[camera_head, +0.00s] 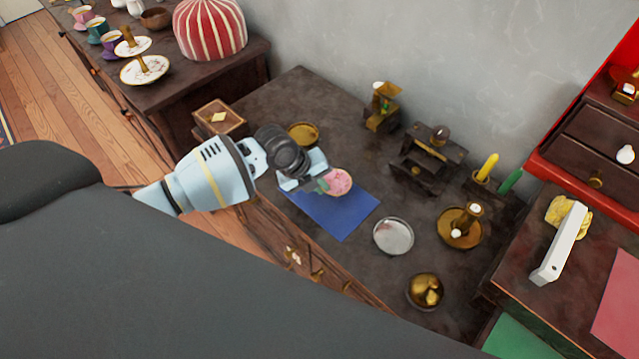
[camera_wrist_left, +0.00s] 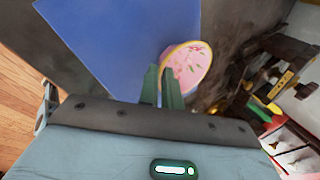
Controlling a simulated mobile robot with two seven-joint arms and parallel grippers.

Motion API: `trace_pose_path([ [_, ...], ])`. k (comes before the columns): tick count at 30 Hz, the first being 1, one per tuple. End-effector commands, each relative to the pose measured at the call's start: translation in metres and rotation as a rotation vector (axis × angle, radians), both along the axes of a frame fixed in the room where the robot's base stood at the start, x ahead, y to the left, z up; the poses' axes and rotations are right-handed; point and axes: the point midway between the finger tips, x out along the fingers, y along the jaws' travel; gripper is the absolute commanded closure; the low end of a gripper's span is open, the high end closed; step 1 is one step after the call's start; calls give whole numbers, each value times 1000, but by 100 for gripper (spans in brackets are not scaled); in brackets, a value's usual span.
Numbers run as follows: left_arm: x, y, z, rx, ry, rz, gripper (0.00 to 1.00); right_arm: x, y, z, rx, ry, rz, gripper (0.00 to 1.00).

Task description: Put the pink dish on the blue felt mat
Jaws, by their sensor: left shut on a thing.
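The pink dish (camera_head: 338,181) has a gold rim and small markings. It is tilted in the left wrist view (camera_wrist_left: 188,68), with its edge between the green fingertips of my left gripper (camera_wrist_left: 164,86). In the head view my left gripper (camera_head: 322,185) is shut on the dish over the far part of the blue felt mat (camera_head: 340,218). The mat lies flat on the dark cabinet top and also shows in the left wrist view (camera_wrist_left: 125,35). I cannot tell whether the dish touches the mat. My right gripper is not in view.
A silver dish (camera_head: 393,236) lies right of the mat, with a brass bowl (camera_head: 425,291) and a brass candle holder (camera_head: 459,228) beyond. A brass dish (camera_head: 303,133) and a wooden box (camera_head: 219,118) stand behind my left gripper. The mat's near part is bare.

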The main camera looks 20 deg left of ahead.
Motion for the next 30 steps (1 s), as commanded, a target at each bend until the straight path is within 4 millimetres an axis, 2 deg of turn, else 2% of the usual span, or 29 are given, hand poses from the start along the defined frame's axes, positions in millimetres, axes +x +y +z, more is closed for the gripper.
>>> trace_pose_path([
  [6,0,0,-4,1,1,0,100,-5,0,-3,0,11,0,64],
  [7,0,0,-3,1,1,0,92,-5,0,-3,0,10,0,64],
  [12,0,0,-2,1,1,0,72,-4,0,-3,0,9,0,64],
  [23,0,1,4,1,-2,0,72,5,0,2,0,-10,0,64],
  [26,-3,6,15,1,-4,1,72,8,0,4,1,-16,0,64],
  [30,-11,16,39,2,-6,0,72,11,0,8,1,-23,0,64],
])
